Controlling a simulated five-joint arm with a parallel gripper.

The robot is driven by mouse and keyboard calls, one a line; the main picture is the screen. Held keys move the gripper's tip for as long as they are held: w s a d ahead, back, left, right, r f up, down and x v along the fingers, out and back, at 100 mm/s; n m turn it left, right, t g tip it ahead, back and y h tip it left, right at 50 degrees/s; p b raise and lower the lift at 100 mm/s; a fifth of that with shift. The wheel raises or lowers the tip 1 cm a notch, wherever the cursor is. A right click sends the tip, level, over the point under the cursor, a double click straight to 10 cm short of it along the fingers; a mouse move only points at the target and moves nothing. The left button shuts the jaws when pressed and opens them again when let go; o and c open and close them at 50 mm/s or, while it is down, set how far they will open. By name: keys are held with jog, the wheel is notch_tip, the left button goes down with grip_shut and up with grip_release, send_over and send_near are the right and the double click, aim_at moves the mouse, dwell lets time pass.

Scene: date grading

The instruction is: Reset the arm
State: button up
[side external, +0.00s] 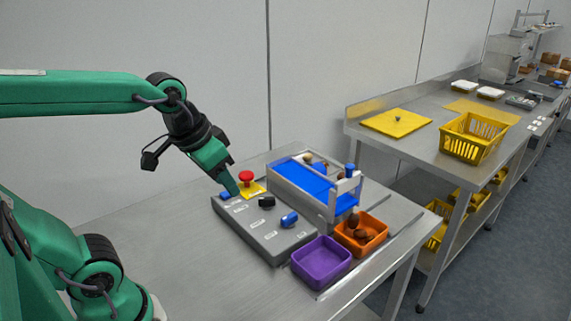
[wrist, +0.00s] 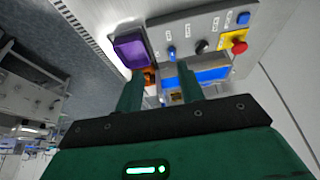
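A grey control panel (side external: 262,236) lies on the steel table, with a red mushroom button (side external: 246,176) on a yellow base at its far end. A blue button (side external: 225,195), a black knob (side external: 266,202) and a blue knob (side external: 289,219) are on its top. In the wrist view the red button (wrist: 238,46) and blue button (wrist: 243,18) show at upper right. My gripper (side external: 230,187) points down over the panel's far end, close to the blue and red buttons. Contact cannot be told. In the wrist view its fingers (wrist: 160,88) are apart with nothing held between them.
A small blue-belted conveyor (side external: 300,180) stands behind the panel, carrying brown dates. A purple bin (side external: 321,262) and an orange bin (side external: 361,234) holding dates sit at the table's right edge. Another steel table with a yellow crate (side external: 473,137) stands beyond. The table's front left is clear.

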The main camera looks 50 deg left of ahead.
jog(key=shift+s+d+f+t, duration=0.15)
jog(key=shift+s+t, duration=0.1)
jog(key=shift+s, duration=0.65)
jog(key=shift+s+f+t, duration=0.1)
jog(key=shift+s+t, duration=0.15)
jog(key=shift+s, duration=0.65)
